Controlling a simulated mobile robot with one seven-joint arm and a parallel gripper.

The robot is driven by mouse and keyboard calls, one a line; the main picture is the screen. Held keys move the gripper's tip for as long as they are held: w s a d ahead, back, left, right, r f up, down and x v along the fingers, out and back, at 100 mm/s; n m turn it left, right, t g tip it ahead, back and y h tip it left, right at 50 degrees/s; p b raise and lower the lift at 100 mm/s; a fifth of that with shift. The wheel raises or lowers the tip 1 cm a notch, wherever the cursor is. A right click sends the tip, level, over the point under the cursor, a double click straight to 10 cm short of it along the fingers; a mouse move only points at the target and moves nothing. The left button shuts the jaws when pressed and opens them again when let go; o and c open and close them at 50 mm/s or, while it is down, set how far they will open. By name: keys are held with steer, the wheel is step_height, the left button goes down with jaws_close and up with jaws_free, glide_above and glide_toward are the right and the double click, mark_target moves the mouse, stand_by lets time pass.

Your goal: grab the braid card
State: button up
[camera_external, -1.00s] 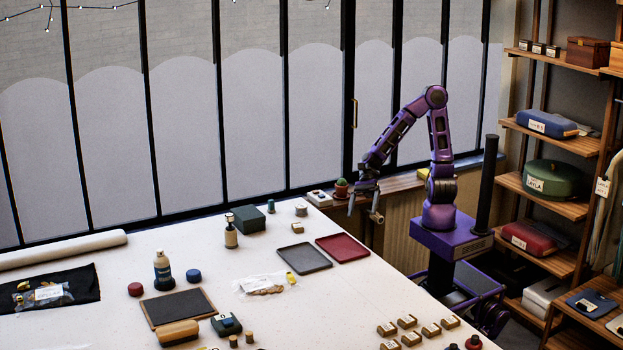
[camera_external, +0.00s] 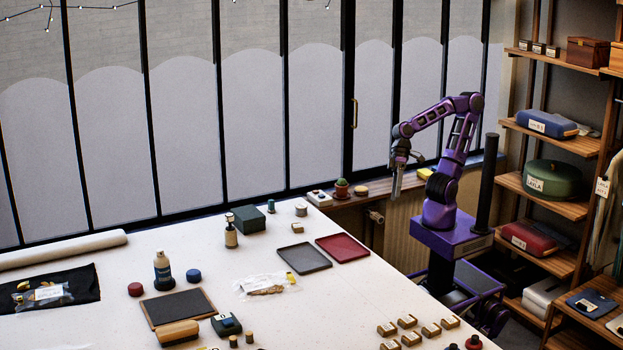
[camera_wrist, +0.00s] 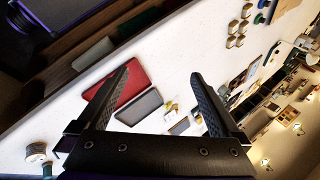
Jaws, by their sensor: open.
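I cannot single out a braid card with certainty. A clear labelled packet with a tan item inside (camera_external: 265,285) lies on the white table, left of the dark grey tray; whether it is the braid card is unclear. My gripper (camera_external: 396,193) hangs fingers down in the air, right of the table's far corner and in front of the window. In the wrist view my gripper (camera_wrist: 160,75) has its two fingers wide apart with nothing between them touching them. The table lies beyond and below the fingertips.
The grey tray (camera_external: 304,258) and red tray (camera_external: 342,247) lie near the table's far right edge. A cactus pot (camera_external: 341,188) stands on the window sill. Several small wooden blocks (camera_external: 409,321) sit at the front right. A green box (camera_external: 248,219) stands at the back. Shelves fill the right side.

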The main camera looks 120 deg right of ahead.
steer(key=d+n+h, duration=0.1)
steer(key=n, duration=0.1)
steer(key=s+d+r+n+h, duration=0.1)
steer(key=n+h, duration=0.1)
steer(key=d+n+t+h, duration=0.1)
steer(key=shift+s+r+n+h, duration=0.25)
steer(key=shift+r+n+h, duration=0.05)
steer(key=shift+n, duration=0.1)
